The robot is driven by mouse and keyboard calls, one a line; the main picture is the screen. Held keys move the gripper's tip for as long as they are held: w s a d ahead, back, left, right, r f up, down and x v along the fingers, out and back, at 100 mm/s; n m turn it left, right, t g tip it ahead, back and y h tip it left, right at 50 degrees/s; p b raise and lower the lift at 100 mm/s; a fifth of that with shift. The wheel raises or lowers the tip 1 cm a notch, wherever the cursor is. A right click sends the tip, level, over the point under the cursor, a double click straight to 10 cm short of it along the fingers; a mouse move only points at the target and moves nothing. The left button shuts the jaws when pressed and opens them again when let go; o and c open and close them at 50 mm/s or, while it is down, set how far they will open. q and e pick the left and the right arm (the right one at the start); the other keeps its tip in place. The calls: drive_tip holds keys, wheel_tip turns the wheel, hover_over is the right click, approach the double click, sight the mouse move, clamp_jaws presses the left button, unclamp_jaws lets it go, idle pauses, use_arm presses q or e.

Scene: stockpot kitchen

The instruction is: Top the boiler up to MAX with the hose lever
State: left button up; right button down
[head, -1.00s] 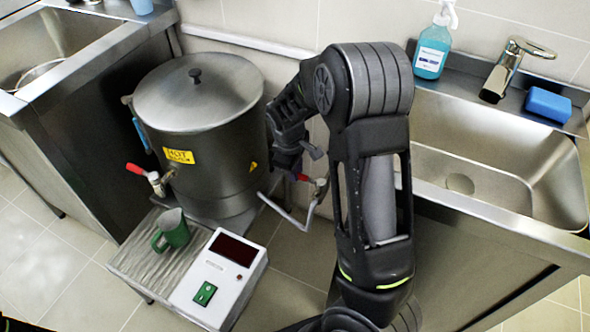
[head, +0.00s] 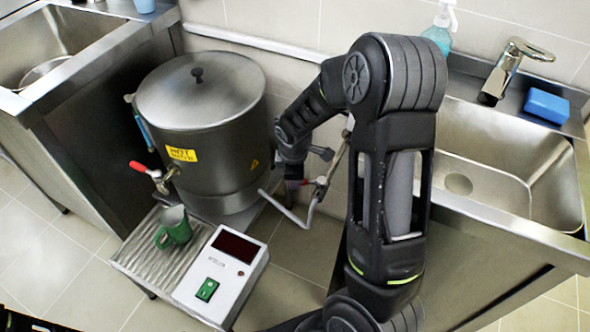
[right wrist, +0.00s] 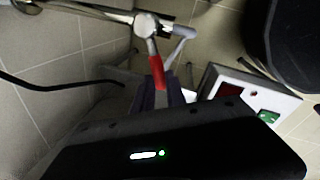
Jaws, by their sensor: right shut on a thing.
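The boiler (head: 205,130) is a steel pot with a lidded top and a yellow hot-water label. A gauge-like strip with blue on it (head: 143,128) runs up its left side; its level is too small to read. The hose valve with its red lever (right wrist: 157,72) fills the middle of the right wrist view, on a metal pipe. My right gripper (right wrist: 161,95) is shut on the red lever's end. In the head view the gripper (head: 293,184) is low to the boiler's right, partly hidden by its own wrist. My left gripper is out of view.
A red-handled tap (head: 150,172) fronts the boiler. A green mug (head: 174,226) stands on the ridged drip tray (head: 140,262) beside a white switch box (head: 222,277). A grey bent pipe (head: 290,212) runs close below my right gripper. A sink (head: 490,170) lies right.

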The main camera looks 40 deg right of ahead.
drive_tip(key=c, duration=1.4)
unclamp_jaws()
drive_tip(key=shift+o, duration=0.2)
wheel_tip(320, 180, up, 8)
drive_tip(key=s+a+p, duration=0.1)
drive_tip(key=shift+f, duration=0.2)
drive_tip(key=shift+s, duration=0.1)
